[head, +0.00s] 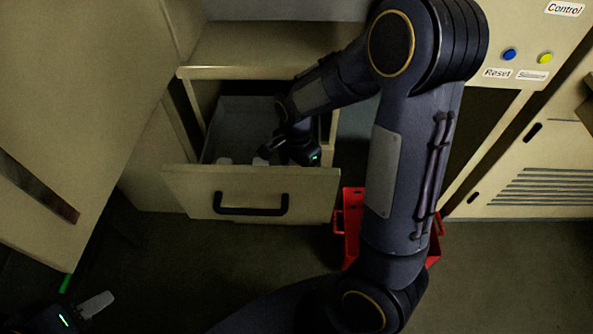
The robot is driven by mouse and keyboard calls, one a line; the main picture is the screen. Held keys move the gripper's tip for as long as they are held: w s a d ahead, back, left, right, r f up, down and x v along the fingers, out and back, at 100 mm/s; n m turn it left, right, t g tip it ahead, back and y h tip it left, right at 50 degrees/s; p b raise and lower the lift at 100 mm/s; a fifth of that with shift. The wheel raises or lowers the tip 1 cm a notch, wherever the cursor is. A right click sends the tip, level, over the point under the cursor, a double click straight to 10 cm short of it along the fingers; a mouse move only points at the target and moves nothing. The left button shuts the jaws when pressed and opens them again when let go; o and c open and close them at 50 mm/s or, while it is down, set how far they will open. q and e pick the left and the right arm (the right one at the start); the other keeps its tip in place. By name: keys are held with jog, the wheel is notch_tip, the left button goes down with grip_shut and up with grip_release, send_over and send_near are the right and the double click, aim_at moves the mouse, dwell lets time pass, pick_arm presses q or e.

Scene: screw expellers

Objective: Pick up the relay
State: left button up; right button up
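No relay can be made out for sure. An open drawer (190,190) with a black handle stands out of a beige cabinet. Two small pale shapes show just behind its front panel, one at the left (225,160) and one beside my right gripper (261,161). I cannot tell whether they are relays or finger parts. My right gripper reaches down into the drawer, near its front panel, and its fingertips are not clear. My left gripper (95,305) is at the bottom left, far from the drawer. One pale finger shows and the rest is dark or cut off.
A red crate (350,225) stands on the floor right of the drawer, partly hidden by my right arm. A panel with blue (509,55) and yellow (545,58) buttons is at the upper right. The floor before the drawer is clear.

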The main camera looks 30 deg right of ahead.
jog(key=shift+c, duration=0.3)
jog(key=c, duration=1)
jog(key=shift+r, duration=0.1)
jog(key=shift+c, duration=0.2)
